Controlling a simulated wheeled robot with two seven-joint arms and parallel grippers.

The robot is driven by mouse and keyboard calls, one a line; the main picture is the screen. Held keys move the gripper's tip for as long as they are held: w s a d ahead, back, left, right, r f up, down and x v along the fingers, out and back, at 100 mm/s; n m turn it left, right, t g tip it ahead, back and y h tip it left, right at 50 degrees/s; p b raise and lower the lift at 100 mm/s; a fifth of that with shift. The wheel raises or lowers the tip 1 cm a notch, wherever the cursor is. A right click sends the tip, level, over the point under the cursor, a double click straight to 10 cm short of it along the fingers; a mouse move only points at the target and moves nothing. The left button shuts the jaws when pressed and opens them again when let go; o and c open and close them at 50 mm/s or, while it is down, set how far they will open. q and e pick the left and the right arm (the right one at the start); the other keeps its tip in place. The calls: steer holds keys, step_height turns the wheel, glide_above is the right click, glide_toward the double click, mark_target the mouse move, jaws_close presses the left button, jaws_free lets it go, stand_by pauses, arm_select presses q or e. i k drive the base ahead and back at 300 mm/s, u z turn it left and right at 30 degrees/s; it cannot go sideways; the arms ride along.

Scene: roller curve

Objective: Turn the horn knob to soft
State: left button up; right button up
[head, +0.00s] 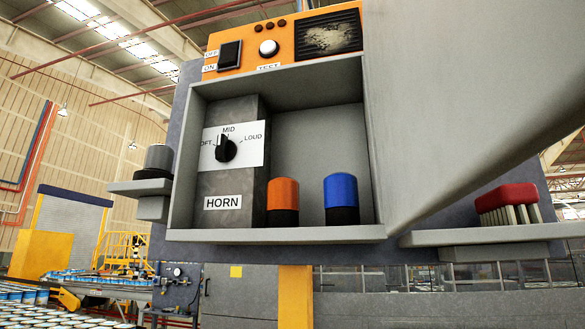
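The horn knob (226,149) is a black rotary knob on a white dial plate (248,134) inside an open grey box. The plate reads MID at the top and LOUD at the right; the left label shows only as "OFT", its first letter hidden at the edge. The knob's ridge stands roughly upright, its upper end near MID and leaning slightly left. A HORN label (223,203) is below the plate. Neither of my grippers is in view, and nothing touches the knob.
An orange-capped item (283,195) and a blue-capped item (341,192) stand on the box floor right of the knob. A large grey panel (450,90) juts out at the right. Side shelves hold a grey-topped cylinder (158,158) and a red brush (507,198). An orange switch panel (285,45) is above.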

mark_target(225, 149)
steer(key=z, duration=1.4)
steer(key=k, duration=1.1)
steer(key=u, duration=0.3)
